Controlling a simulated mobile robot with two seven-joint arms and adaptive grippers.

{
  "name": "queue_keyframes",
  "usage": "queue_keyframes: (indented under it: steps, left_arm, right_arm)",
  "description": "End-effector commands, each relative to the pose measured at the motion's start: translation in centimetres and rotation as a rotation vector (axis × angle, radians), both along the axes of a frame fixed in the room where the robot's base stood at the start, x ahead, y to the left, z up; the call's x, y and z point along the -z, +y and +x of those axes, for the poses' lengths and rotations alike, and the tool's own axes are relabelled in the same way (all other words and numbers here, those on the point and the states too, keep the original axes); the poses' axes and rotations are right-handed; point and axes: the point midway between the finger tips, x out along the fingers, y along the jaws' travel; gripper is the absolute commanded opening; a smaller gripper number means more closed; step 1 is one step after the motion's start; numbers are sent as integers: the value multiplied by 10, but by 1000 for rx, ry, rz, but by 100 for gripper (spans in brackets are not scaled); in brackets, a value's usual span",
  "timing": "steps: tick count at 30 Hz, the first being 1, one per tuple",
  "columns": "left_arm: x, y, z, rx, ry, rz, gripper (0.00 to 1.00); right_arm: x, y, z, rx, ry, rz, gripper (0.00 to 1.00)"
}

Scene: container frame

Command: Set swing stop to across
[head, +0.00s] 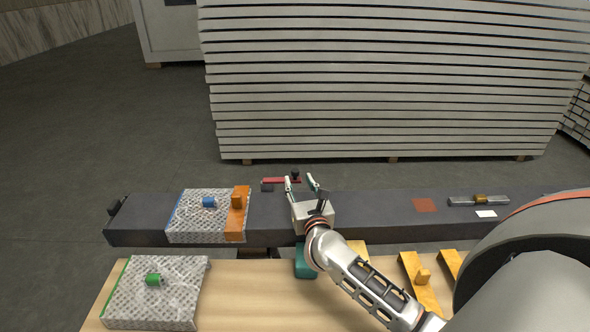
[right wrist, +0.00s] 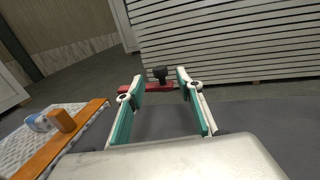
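The swing stop appears to be the red bar (head: 275,181) with a black knob (head: 295,174) at the far edge of the dark beam (head: 375,207). The bar runs left from the knob, roughly along the beam. In the right wrist view the red bar (right wrist: 133,90) and black knob (right wrist: 160,73) show beyond and between my fingertips. My right gripper (head: 301,183) is open and empty, its fingers pointing toward the knob; it also shows in the right wrist view (right wrist: 160,80). The knob looks apart from both fingers. My left gripper is not in view.
A patterned plate (head: 185,222) with a blue knob (head: 209,202) and an orange bar (head: 237,214) lies on the beam at left. Another plate (head: 180,305) lies on the wooden table (head: 250,300). A silver slide (head: 494,201) sits at right. Stacked panels (head: 390,80) stand behind.

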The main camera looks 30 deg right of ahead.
Motion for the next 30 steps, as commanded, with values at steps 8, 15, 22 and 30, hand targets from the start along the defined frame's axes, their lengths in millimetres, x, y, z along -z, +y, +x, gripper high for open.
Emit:
queue_keyframes:
  steps: [8,15,22,30]
  left_arm:
    - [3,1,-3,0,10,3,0]
    - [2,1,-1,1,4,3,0]
    - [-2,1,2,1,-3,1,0]
    - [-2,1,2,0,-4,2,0]
  right_arm:
    - [-2,-15,41,0,-2,-2,36]
    - [-1,-21,57,-1,-2,-2,36]
    - [-1,-21,57,-1,-2,-2,36]
    - [-1,-21,57,0,0,-2,0]
